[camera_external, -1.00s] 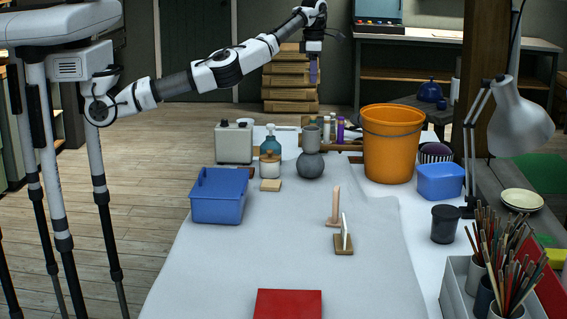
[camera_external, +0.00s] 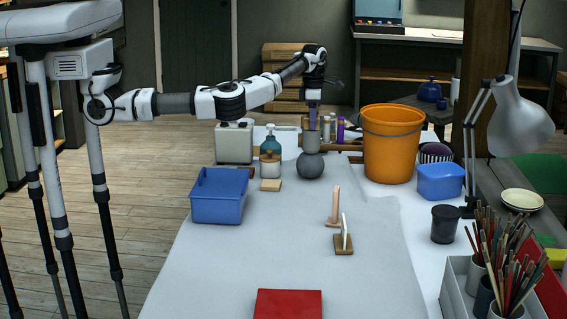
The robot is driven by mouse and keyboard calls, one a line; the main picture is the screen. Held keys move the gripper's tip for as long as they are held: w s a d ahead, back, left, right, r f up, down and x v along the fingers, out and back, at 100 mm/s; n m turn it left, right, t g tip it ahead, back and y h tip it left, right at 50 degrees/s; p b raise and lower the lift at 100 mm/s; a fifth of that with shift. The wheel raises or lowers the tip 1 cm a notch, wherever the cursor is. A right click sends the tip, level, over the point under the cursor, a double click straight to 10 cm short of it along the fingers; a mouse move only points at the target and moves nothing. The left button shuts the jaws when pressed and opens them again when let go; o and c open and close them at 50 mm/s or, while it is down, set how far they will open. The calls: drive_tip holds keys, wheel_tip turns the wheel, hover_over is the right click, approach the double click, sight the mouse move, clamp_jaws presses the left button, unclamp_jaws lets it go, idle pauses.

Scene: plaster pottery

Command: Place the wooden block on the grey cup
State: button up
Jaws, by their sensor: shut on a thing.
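A grey cup (camera_external: 311,142) stands upright on top of a round grey pot (camera_external: 310,165) at the back middle of the table. My gripper (camera_external: 312,127) points straight down at the cup's rim, its purple-blue fingers closed on the cup. The fingertips are small, and part of the rim is hidden by them. A small flat wooden block (camera_external: 271,185) lies on the white cloth to the left and nearer the camera, in front of a wooden-lidded jar (camera_external: 270,166). My gripper is well apart from the block.
A tall orange bucket (camera_external: 392,150) stands right of the pot. Small bottles (camera_external: 333,130) stand close behind the cup.

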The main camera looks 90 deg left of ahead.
drive_tip(key=o, duration=1)
wheel_tip(320, 180, up, 12)
drive_tip(key=b, duration=0.1)
drive_tip(key=shift+r, duration=0.1)
